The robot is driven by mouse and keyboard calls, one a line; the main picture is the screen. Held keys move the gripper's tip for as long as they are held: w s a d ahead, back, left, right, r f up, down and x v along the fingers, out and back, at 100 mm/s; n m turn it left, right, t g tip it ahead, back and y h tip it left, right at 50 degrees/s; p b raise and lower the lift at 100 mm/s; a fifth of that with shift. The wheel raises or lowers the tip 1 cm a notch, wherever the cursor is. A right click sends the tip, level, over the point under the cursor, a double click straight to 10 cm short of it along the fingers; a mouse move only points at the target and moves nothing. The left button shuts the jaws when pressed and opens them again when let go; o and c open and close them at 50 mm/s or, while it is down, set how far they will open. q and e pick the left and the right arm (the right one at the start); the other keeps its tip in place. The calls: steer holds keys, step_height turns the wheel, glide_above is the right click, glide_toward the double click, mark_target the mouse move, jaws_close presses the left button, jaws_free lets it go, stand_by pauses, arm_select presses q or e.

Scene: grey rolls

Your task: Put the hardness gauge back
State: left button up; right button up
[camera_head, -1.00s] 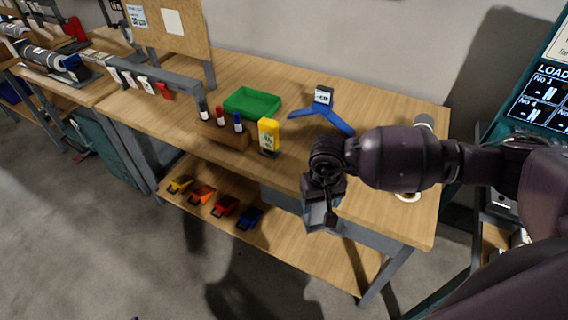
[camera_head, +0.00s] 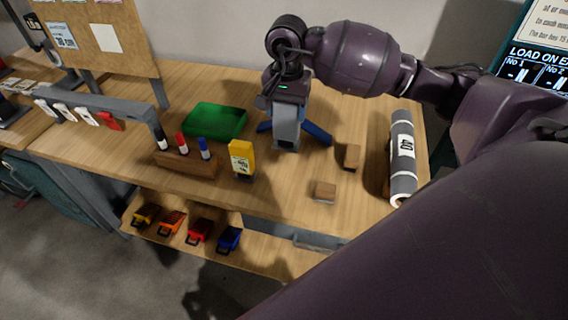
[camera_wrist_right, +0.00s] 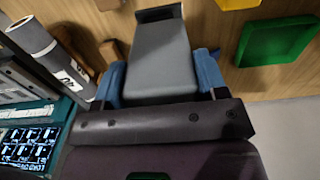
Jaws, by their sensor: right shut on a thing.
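My left gripper is not in view.
The green tray (camera_head: 215,121), a wooden block with markers (camera_head: 187,163) and a yellow labelled item (camera_head: 241,157) stand to the left. Two wooden blocks (camera_head: 323,191) and a grey roll (camera_head: 402,158) are on the right.

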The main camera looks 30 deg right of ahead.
step_height(320, 180, down, 17)
steer(key=p, duration=0.1)
steer(key=shift+r, duration=0.2)
stand_by(0.3)
steer(key=shift+f, duration=0.2)
steer(key=o, duration=0.9)
steer(key=shift+r, duration=0.1)
